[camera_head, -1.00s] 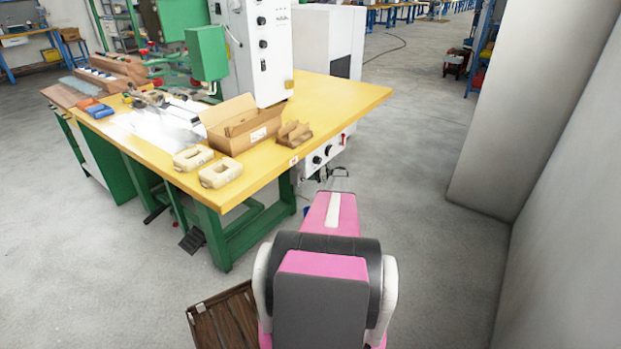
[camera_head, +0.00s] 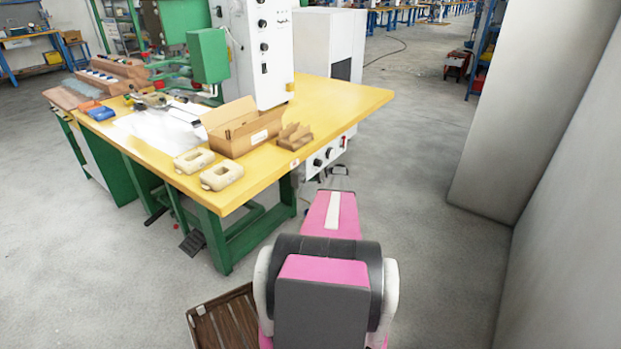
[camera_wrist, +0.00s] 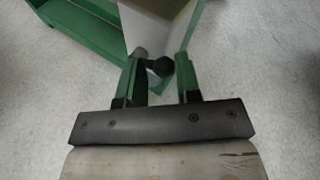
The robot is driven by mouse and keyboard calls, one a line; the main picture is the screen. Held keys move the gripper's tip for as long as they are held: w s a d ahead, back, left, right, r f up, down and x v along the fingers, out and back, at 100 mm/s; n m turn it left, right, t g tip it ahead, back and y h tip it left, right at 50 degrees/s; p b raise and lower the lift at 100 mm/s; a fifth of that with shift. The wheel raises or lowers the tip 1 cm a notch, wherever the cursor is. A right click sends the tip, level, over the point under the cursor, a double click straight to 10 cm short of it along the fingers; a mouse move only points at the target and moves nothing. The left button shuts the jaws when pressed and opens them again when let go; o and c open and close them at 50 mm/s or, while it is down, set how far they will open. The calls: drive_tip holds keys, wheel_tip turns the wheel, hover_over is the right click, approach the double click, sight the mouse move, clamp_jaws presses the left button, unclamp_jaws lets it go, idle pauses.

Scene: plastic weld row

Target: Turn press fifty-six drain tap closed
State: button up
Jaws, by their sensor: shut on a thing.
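In the wrist view my gripper (camera_wrist: 158,70) has its two fingers on either side of a dark rounded knob (camera_wrist: 160,66), which looks like the drain tap's handle. The fingers are shut on it. The rest of the tap is hidden, so I cannot read its position. A pale panel with a green edge (camera_wrist: 158,25) stands just beyond the fingertips. In the head view my pink arm reaches down beside the right end of the press table (camera_head: 345,92), and the tap cannot be made out there.
A green beam (camera_wrist: 85,35) lies at upper left in the wrist view. A white control box (camera_head: 328,155) hangs under the table. A cardboard box (camera_head: 243,140) and pale blocks (camera_head: 221,175) are on top. A brown slatted pallet (camera_head: 226,322) lies near my base. Floor is clear at right.

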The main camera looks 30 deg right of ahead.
drive_tip(key=shift+w, duration=0.25)
drive_tip(key=o, duration=0.9)
drive_tip(key=shift+a, duration=0.1)
drive_tip(key=shift+s, duration=0.15)
drive_tip(key=v, duration=1)
drive_tip(key=shift+s+d+r, duration=0.1)
drive_tip(key=shift+s+d, duration=0.05)
drive_tip(key=shift+d, duration=0.1)
